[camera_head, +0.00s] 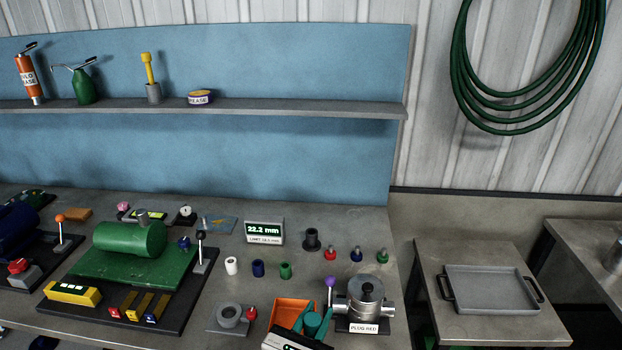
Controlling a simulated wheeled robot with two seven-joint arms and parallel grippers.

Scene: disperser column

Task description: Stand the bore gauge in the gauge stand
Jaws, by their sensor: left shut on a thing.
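My left gripper (314,317) is at the bottom centre, over the front of the bench. Its two teal fingers appear to be shut around a teal cylinder, which I take to be the bore gauge (313,324). The gauge's lower end is hidden. A black flanged cup (312,239) stands upright further back, apart from the gripper; it looks like the gauge stand. My right gripper is not in view.
An orange tray (285,313) lies behind the gripper. A metal housing (365,299) labelled PLUG RED stands close to its right, beside a purple-knobbed lever (330,283). A readout (264,232) shows 22.2 mm. Small bushings and coloured plugs stand between. A grey tray (490,288) sits on the right table.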

